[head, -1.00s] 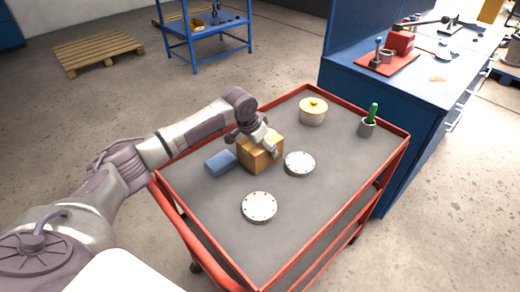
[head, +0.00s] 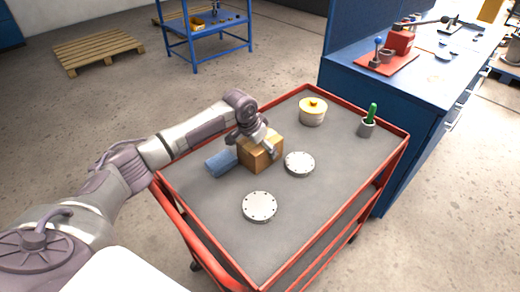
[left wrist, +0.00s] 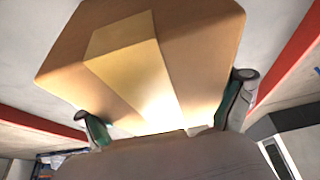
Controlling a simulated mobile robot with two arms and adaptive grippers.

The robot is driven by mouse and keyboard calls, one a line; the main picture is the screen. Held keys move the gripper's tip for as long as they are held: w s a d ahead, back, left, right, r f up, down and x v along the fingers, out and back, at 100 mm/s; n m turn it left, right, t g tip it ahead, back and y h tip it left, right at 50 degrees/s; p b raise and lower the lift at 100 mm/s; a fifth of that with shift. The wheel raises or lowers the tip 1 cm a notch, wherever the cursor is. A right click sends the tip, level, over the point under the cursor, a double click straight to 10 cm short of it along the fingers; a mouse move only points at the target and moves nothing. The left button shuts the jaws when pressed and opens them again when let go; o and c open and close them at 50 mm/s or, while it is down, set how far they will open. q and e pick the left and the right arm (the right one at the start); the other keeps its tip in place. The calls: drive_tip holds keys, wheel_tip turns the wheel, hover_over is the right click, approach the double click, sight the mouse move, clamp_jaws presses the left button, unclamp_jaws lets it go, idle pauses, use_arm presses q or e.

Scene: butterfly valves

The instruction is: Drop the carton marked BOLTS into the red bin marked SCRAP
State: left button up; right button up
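The brown carton (head: 262,154) stands on the grey top of a red-framed cart (head: 215,208). No marking can be read on it. My left gripper (head: 256,140) is at the carton from the left and above. In the left wrist view the carton (left wrist: 200,60) fills the upper middle, with a pale tape strip along it. The left gripper's fingers (left wrist: 166,115) lie against its two sides, shut on it. The carton looks still on the cart. The red SCRAP bin is not seen in either view. My right gripper is not in view.
A blue block (head: 221,163) lies close left of the carton. Two grey flanged discs (head: 299,163) (head: 259,206), a yellow-lidded pot (head: 312,112) and a cup with a green-handled thing (head: 367,125) stand on the cart. A blue workbench (head: 380,108) is behind, right.

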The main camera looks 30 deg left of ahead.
use_arm(q)
drive_tip(key=c, duration=0.6)
drive_tip(key=shift+c, duration=0.2)
